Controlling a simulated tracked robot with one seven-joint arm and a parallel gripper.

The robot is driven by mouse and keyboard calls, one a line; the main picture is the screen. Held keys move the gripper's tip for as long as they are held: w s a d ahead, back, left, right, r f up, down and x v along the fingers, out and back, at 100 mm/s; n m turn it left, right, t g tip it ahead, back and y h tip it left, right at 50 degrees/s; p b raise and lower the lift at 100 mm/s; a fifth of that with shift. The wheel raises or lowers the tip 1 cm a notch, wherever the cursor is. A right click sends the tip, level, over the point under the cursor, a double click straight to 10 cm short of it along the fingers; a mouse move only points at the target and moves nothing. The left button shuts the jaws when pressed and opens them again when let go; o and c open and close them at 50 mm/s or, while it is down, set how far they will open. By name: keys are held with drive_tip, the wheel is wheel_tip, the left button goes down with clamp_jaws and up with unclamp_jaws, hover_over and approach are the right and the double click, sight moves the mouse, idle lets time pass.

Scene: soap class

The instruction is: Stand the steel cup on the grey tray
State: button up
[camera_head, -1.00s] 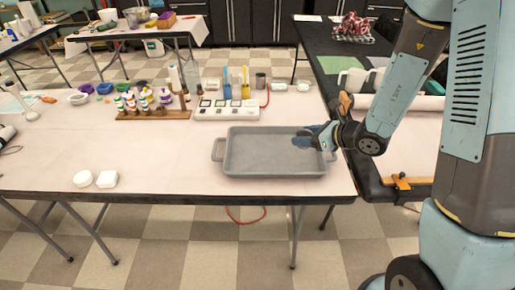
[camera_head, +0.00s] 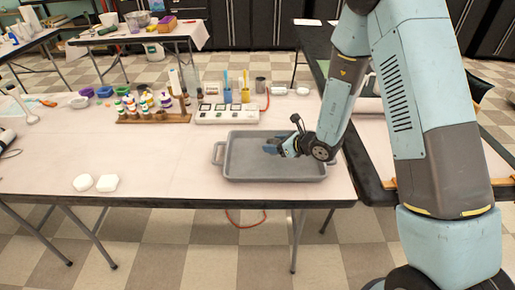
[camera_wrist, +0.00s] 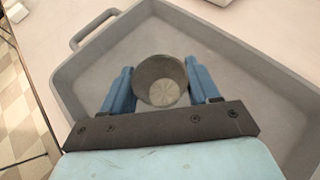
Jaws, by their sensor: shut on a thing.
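The grey tray (camera_head: 232,175) lies near the front right edge of the table, and its rim also shows in the wrist view (camera_wrist: 62,75). My gripper (camera_head: 274,147) is low over the tray's inside, right of its middle. In the wrist view the two blue fingers of my gripper (camera_wrist: 160,72) are on either side of a round steel cup (camera_wrist: 155,70), shut on it. I look into its open mouth and see a paler disc with radial lines inside. The cup's base is hidden, so I cannot tell whether it touches the tray floor. In the head view the held cup is not clearly visible.
Behind the tray stand a white device (camera_head: 225,114), a yellow cup (camera_head: 245,94), a blue cup (camera_head: 227,94) and a grey metal cylinder (camera_head: 260,85). A wooden rack (camera_head: 150,118) of bottles is left of them. Two white blocks (camera_head: 106,183) lie front left. The table between is clear.

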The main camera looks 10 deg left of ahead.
drive_tip(key=shift+a+f, duration=0.15)
drive_tip(key=shift+f, duration=1.55)
drive_tip(key=o, duration=1)
drive_tip(key=shift+o, duration=0.2)
drive_tip(key=v, duration=1.2)
drive_tip(key=shift+w, duration=0.1)
